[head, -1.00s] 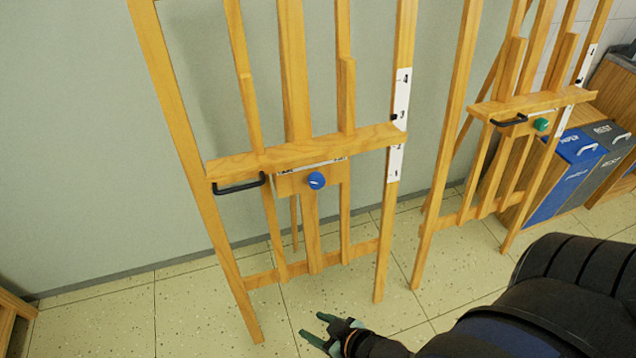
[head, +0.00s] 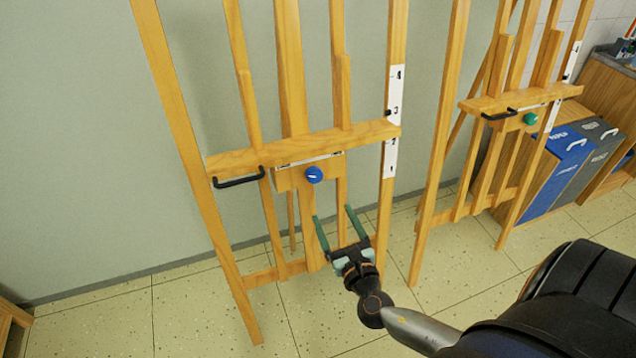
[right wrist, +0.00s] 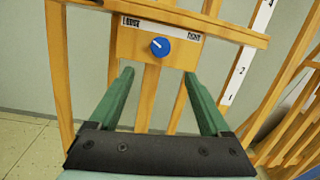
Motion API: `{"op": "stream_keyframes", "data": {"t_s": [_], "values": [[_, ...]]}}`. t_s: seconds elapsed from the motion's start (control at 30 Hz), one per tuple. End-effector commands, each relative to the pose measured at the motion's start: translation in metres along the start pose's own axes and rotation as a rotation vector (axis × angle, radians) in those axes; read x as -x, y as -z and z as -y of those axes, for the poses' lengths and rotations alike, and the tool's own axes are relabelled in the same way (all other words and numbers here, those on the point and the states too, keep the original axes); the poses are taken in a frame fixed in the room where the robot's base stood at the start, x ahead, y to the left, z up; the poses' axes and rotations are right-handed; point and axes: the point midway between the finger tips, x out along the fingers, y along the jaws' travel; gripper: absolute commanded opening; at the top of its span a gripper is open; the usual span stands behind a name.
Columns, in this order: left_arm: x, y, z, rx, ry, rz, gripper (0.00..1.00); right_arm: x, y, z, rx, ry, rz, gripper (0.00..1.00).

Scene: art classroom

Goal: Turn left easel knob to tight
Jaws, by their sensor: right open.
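The left easel (head: 230,161) stands upright by the wall. Its round blue knob (head: 314,174) sits on a wooden block under the ledge; it also shows in the right wrist view (right wrist: 161,47). A white mark on the knob points to the upper left, toward the LOOSE end of the label (right wrist: 160,27); TIGHT is at the right end. My right gripper (head: 333,212) is open and empty, below the knob and apart from it. In the right wrist view its green fingers (right wrist: 158,75) spread to either side below the knob. My left gripper is not in view.
A black handle (head: 238,182) hangs at the ledge's left end. A white number scale (head: 395,95) runs along the right post. A second easel (head: 438,150) with a green knob (head: 530,119) stands to the right, before bins (head: 562,165).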

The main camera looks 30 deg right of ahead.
Motion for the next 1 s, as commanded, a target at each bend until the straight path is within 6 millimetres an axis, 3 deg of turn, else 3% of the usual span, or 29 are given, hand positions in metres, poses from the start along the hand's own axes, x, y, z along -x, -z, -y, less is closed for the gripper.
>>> {"op": "stream_keyframes", "data": {"t_s": [0.27,0.7,1.0], "values": [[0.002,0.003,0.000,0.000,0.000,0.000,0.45,-0.026,-0.007,0.000,0.044,0.001,0.022,0.81],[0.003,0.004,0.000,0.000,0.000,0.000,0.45,-0.106,-0.007,0.000,0.038,0.000,0.019,0.81],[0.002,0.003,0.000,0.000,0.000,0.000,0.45,-0.126,-0.006,0.000,0.037,-0.001,0.017,0.81]]}}
